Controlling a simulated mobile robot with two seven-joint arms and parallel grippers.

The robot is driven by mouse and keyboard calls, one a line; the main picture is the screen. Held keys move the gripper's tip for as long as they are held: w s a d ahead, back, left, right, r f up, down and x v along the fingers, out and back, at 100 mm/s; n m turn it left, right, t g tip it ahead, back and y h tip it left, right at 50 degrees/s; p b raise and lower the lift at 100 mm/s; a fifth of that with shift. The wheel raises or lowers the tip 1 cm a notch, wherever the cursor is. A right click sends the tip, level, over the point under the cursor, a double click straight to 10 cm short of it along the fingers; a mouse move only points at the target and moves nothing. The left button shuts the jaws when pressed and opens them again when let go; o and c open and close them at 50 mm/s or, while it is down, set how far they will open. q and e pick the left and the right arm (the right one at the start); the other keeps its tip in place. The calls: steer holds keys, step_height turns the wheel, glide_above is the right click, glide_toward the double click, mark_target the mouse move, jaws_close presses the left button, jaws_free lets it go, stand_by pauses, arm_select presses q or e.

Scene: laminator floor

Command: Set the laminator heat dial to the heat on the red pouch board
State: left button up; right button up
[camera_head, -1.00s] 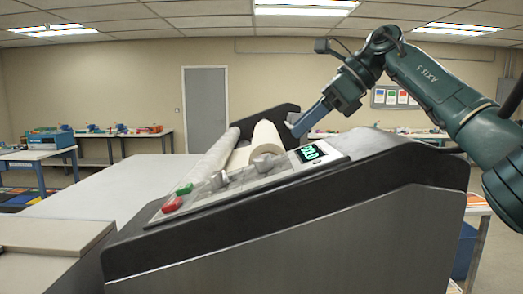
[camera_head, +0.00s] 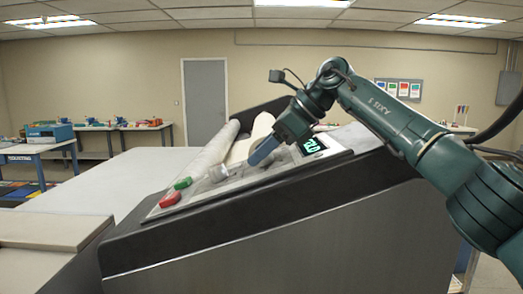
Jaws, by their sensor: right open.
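The laminator's sloped control panel (camera_head: 235,184) carries a green button (camera_head: 183,183), a red button (camera_head: 169,200), a pale knob (camera_head: 219,172) and a lit green display (camera_head: 312,146). Its digits are small and I cannot read them surely. My right gripper (camera_head: 260,156) is open and low over the panel, left of the display. Its blue fingers hide the knob at that spot, and I cannot tell whether they touch it. A board with coloured sheets (camera_head: 398,89) hangs on the back wall; its writing is too small to read. My left gripper is out of view.
Two pale rolls, including the left roll (camera_head: 216,148), lie behind the panel. A white table (camera_head: 100,185) extends to the left. Workbenches with small items stand along the back wall. My right arm crosses the laminator's right side.

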steer(key=shift+w+a+f, duration=0.1)
steer(key=shift+a+f, duration=0.15)
steer(key=shift+f, duration=0.05)
steer(key=shift+c, duration=0.5)
steer(key=c, duration=0.9)
